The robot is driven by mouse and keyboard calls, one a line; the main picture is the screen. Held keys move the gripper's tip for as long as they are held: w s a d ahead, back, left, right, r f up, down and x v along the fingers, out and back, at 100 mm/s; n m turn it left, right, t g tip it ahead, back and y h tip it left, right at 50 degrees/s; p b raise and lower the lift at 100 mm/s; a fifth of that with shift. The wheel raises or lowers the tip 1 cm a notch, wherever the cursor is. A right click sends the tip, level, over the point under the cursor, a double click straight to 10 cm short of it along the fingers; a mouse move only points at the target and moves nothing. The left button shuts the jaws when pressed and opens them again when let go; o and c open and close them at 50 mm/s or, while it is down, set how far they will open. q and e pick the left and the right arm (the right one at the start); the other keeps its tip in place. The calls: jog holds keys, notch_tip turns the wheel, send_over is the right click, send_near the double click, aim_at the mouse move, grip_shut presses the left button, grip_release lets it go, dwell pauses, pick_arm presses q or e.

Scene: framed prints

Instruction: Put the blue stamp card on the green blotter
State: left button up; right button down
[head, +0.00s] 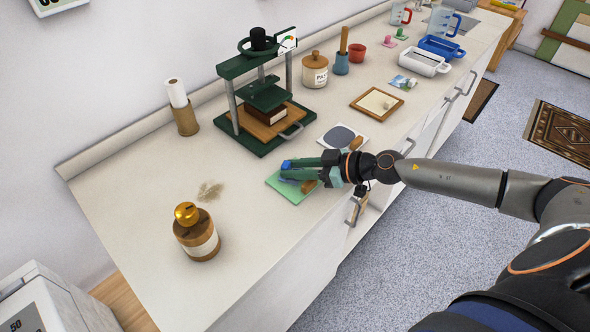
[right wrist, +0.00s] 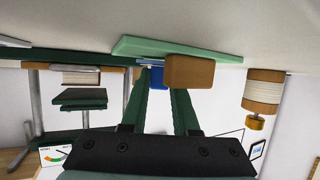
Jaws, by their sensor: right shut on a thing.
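The green blotter (head: 280,183) lies flat near the counter's front edge; it also shows in the right wrist view (right wrist: 190,49). My right gripper (head: 286,170) is directly over it, with its fingers low and close to its surface. The gripper is shut on the blue stamp card (right wrist: 155,78), of which a blue part shows between the fingers. The fingers hide most of the card, and I cannot tell whether it touches the blotter. A small brown wooden block (right wrist: 190,71) is at the blotter beside the fingertips. My left gripper is not in view.
A green press (head: 262,95) stands behind the blotter. A brown bottle with a gold cap (head: 198,232) stands to the left. A white-edged grey pad (head: 342,137) and a wooden-framed tray (head: 377,103) lie to the right.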

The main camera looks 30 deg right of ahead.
jog(key=shift+f, duration=0.2)
jog(key=c, duration=0.7)
grip_release()
jog(key=shift+r, duration=0.1)
